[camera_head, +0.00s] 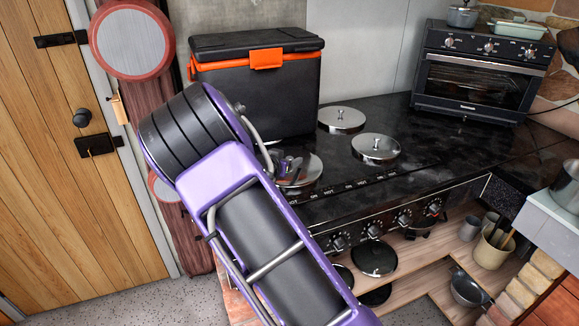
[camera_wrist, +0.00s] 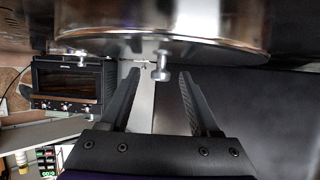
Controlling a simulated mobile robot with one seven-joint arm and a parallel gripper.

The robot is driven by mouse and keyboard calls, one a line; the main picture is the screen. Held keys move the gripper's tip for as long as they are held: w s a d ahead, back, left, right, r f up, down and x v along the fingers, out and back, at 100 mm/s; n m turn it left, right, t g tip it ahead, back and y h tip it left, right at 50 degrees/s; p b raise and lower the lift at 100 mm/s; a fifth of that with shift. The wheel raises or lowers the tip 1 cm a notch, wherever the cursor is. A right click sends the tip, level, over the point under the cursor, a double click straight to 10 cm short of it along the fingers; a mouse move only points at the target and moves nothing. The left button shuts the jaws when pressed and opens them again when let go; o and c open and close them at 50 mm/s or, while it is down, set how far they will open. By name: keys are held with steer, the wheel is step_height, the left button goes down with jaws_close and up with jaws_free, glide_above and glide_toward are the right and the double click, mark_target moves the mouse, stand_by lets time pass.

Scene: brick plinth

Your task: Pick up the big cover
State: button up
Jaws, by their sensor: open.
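Round silver covers with small knobs lie on the black stove top. One is at the back (camera_head: 341,119), one at the right (camera_head: 376,148), and one at the front left (camera_head: 311,172), partly hidden by my gripper. Which of them is the big one is hard to tell. My gripper (camera_head: 289,166) is at the front-left cover. In the wrist view a shiny silver cover (camera_wrist: 215,28) fills the top, with its knob (camera_wrist: 161,66) between the tips of my open fingers (camera_wrist: 158,76). The fingers stand apart from the knob on both sides.
A black cool box with an orange latch (camera_head: 267,57) stands behind the covers. A black oven (camera_head: 478,75) stands at the back right. Stove dials (camera_head: 372,226) line the front edge. Dark round lids (camera_head: 374,258) and pots are on the shelf below. A wooden door (camera_head: 70,170) is at left.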

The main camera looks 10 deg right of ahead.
jaws_close()
stand_by(0.3)
